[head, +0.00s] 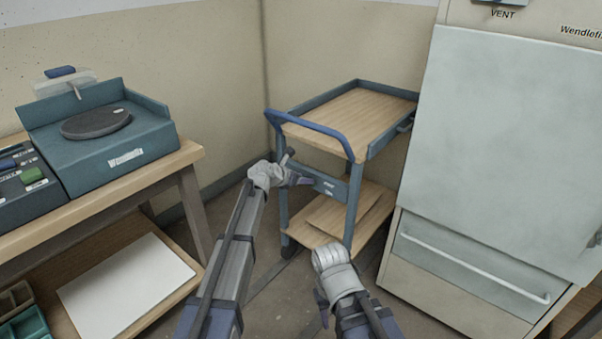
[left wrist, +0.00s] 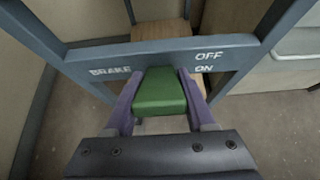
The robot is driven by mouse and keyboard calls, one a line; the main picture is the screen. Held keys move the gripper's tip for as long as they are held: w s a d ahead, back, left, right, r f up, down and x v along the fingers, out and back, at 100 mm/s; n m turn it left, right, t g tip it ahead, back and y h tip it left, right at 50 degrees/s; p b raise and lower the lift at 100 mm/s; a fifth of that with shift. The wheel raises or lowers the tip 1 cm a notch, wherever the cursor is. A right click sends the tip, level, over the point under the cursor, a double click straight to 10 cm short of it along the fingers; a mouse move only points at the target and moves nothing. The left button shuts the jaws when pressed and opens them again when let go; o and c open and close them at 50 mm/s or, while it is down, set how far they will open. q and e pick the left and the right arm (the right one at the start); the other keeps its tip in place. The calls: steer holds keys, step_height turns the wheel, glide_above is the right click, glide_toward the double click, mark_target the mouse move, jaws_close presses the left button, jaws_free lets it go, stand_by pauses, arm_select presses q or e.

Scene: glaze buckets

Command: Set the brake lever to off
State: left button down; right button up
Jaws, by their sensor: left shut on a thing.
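The brake lever is a green handle (left wrist: 160,92) in the left wrist view, in front of a blue-grey crossbar panel (left wrist: 150,58) on the cart's end. The panel reads BRAKE at left, with OFF above ON at right. My left gripper (left wrist: 162,105) has its purple fingers on both sides of the handle and is shut on it. In the head view my left gripper (head: 300,180) is at the cart's end panel, and I cannot make out the lever there. I cannot tell the lever's setting for sure. My right gripper (head: 322,299) is low in front of the cart, its fingers mostly hidden.
The wooden-shelved cart (head: 350,118) has a blue push handle (head: 312,128) above my left gripper. A tall cabinet (head: 500,150) stands close at its right. A workbench (head: 110,190) with a potter's wheel-like machine (head: 105,140) is at left. Floor shows between bench and cart.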

arm_select(q)
steer(key=shift+w+d+r+p, duration=0.1)
steer(key=shift+w+r+p, duration=0.05)
steer(key=shift+p, duration=0.15)
steer(key=shift+c, duration=1.2)
jaws_free()
steer(key=p+v, duration=0.4)
steer(key=v, duration=0.3)
steer(key=shift+s+r, duration=0.25)
steer(key=shift+r, duration=0.05)
